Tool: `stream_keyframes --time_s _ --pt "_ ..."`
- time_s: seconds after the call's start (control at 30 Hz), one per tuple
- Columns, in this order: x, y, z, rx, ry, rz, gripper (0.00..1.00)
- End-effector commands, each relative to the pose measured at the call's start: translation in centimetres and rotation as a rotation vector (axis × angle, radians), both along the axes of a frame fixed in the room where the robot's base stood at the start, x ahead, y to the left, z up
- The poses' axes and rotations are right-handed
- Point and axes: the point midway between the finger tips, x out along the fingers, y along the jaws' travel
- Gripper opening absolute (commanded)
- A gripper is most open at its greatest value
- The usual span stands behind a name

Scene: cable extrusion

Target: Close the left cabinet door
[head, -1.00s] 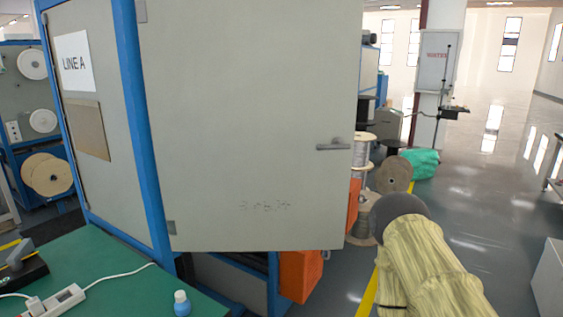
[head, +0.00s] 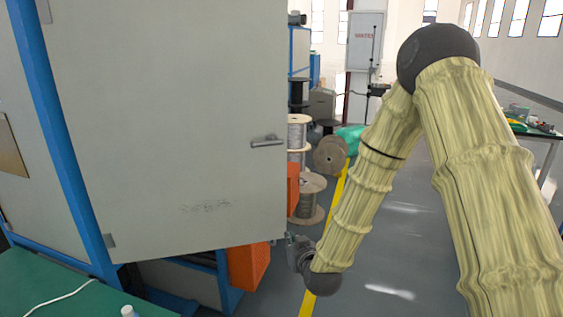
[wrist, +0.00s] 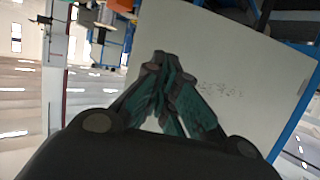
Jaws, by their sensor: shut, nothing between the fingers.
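The left cabinet door (head: 175,120) is a large pale grey panel with a lever handle (head: 267,141) near its right edge. It stands swung open on hinges at the blue frame post (head: 62,140) to its left. My gripper (head: 290,240) is at the door's lower right corner, partly hidden by my wrist. In the wrist view my gripper (wrist: 165,65) is shut and empty, with its teal fingers together in front of the door panel (wrist: 240,65). I cannot tell whether the fingertips touch the door.
An orange box (head: 248,265) sits below the door. Cable spools (head: 308,200) stand on the floor behind its free edge. A green table (head: 60,285) is at the lower left. The grey floor (head: 400,240) on the right is open.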

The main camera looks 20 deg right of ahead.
Motion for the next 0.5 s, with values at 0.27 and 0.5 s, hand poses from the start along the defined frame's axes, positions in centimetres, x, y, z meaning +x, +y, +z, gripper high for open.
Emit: stream_keyframes --time_s 0.27,0.5 --pt "4.6 -1.9 13.8 -0.013 -0.273 -0.042 0.00" --pt "5.8 -2.2 16.3 -0.018 -0.321 -0.050 0.00"
